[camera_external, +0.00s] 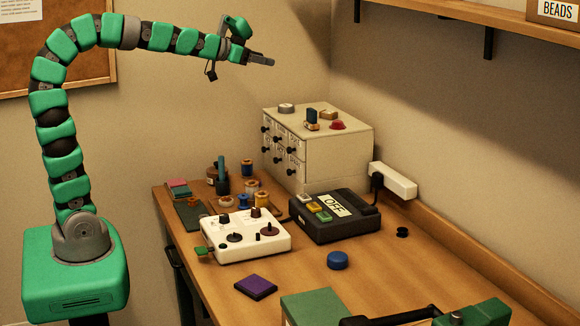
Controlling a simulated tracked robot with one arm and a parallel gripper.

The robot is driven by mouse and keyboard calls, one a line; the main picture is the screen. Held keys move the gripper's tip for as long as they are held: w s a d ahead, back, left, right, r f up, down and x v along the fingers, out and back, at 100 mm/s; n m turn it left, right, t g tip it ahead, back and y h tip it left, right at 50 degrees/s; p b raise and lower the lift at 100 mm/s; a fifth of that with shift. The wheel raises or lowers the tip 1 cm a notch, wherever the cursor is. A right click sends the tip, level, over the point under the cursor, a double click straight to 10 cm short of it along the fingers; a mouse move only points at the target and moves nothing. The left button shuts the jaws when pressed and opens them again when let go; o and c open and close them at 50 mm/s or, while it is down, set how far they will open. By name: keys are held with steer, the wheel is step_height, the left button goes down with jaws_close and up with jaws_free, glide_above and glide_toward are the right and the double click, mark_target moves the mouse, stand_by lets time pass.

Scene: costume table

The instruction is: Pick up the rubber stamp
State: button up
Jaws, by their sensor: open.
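On top of the beige drawer cabinet (345,148) stands a small upright piece with a dark blue upper part and a tan base, which looks like the rubber stamp (311,118). It is small in the picture, so its details are unclear. My gripper (264,62) is in the air, higher in the picture than the cabinet and to its left, pointing right. It is open, with nothing visible in it, and is well apart from the stamp.
Close around the stamp are a grey round tin (286,107), a tan block (329,114) and a red piece (338,125). Below, the wooden table (310,292) holds a white control box (262,245), a black device reading OFF (362,225) and thread spools. A shelf (470,22) overhangs at upper right.

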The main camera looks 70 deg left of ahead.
glide_toward(307, 113)
steer(key=shift+h, duration=0.4)
steer(key=shift+p+x, duration=1.45)
steer(key=shift+x, duration=2.95)
steer(key=shift+a, duration=0.1)
steer(key=c, duration=1.1)
